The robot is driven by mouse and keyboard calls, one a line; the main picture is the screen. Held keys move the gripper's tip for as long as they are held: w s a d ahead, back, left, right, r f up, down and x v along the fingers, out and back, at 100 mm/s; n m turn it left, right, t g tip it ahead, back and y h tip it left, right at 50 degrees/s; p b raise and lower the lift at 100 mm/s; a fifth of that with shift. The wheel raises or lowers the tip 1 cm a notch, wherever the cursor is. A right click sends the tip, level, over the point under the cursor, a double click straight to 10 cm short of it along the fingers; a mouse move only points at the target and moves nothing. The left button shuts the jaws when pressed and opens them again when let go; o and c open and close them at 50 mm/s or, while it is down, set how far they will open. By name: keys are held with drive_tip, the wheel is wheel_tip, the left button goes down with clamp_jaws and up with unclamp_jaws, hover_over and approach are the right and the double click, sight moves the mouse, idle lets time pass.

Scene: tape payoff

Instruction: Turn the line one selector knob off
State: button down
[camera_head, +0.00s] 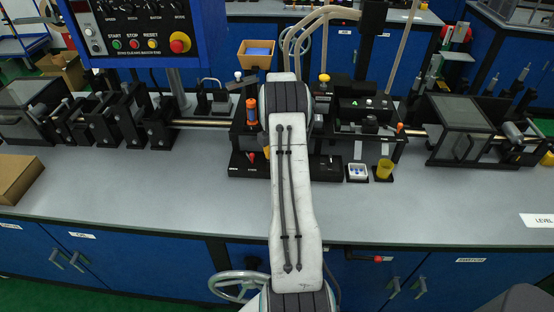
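A blue control panel (150,62) with a black face stands at the upper left, cut off by the top edge. Several small black knobs (133,10) sit in a row along its top, and a light grey plate (89,30) with small round fittings is at its left. Their labels are too small to read surely, so I cannot tell which is the line one selector or how it is turned. My white arm (293,190) reaches from the bottom centre over the bench, to the right of the panel. My gripper cannot be made out.
Green, red and yellow buttons (134,43) and a red mushroom button (179,42) sit low on the panel. A grey bench (150,190) carries black machine fixtures (125,115), a yellow cup (384,169) and an orange bin (256,54). The bench front is mostly clear.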

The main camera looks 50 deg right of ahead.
drive_tip(key=m+b, duration=0.1)
drive_tip(key=m, duration=0.1)
drive_tip(key=m+b, duration=0.2)
drive_tip(key=m, duration=0.1)
drive_tip(key=shift+s+f+m, duration=0.1)
drive_tip(key=shift+f+m, duration=0.2)
drive_tip(key=shift+r+m+b, duration=0.15)
drive_tip(key=shift+m+b, duration=0.5)
drive_tip(key=shift+m, duration=1.55)
drive_tip(key=shift+a, duration=0.1)
drive_tip(key=c, duration=0.9)
unclamp_jaws()
drive_tip(key=shift+r, duration=0.1)
drive_tip(key=shift+r, duration=0.1)
wheel_tip(320, 180, up, 12)
drive_tip(key=shift+o, duration=0.3)
